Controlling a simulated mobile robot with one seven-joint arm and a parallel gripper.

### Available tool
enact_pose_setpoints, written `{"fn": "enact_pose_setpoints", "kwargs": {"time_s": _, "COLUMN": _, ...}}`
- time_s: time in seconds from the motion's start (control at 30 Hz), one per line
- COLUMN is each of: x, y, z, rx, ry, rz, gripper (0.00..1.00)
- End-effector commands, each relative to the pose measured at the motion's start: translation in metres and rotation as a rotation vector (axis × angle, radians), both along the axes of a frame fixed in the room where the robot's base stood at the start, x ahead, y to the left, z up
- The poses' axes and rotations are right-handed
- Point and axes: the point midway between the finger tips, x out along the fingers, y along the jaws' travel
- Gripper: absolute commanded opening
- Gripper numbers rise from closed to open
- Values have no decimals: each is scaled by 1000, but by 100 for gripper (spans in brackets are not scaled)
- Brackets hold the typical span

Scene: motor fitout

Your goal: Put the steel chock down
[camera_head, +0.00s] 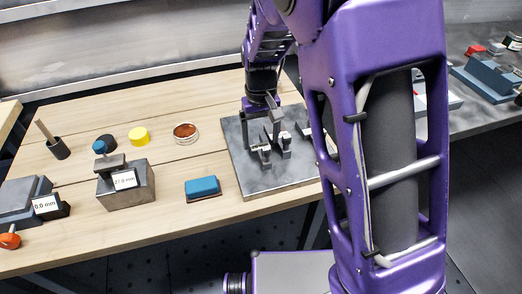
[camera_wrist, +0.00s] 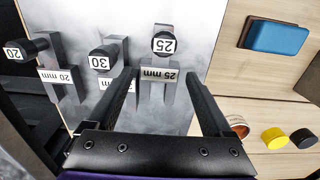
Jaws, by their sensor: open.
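A grey steel chock with a black knob marked 25 (camera_wrist: 165,43) and a 25 mm label stands on a steel plate (camera_wrist: 205,15) in the wrist view. My gripper (camera_wrist: 160,74) is open, with one finger on each side of this chock's near part; I cannot tell whether either finger touches it. Two similar chocks, marked 30 (camera_wrist: 106,58) and 20 (camera_wrist: 32,48), stand to its left on the plate. In the head view my gripper (camera_head: 262,108) is over the plate (camera_head: 262,183), and the chocks are small and partly hidden there.
A blue-topped block (camera_head: 202,187) lies left of the plate. Farther left are a steel block marked 27.0 mm (camera_head: 140,193), a yellow cap (camera_head: 139,136), a dish of brown material (camera_head: 186,132) and a dark cup (camera_head: 58,149). Bare wood (camera_head: 180,235) lies along the front edge.

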Motion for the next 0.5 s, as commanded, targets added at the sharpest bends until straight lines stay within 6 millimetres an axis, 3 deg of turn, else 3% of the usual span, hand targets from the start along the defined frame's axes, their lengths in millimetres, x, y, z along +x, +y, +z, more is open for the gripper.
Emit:
{"fn": "enact_pose_setpoints", "kwargs": {"time_s": 0.17, "x": -1, "y": -1, "z": -30, "rx": -2, "ry": 3, "rz": -1, "gripper": 85}}
{"fn": "enact_pose_setpoints", "kwargs": {"time_s": 0.4, "x": 0, "y": 0, "z": -33, "rx": 0, "ry": 0, "rz": 0, "gripper": 85}}
{"fn": "enact_pose_setpoints", "kwargs": {"time_s": 0.5, "x": 0, "y": 0, "z": -32, "rx": 0, "ry": 0, "rz": 0, "gripper": 71}}
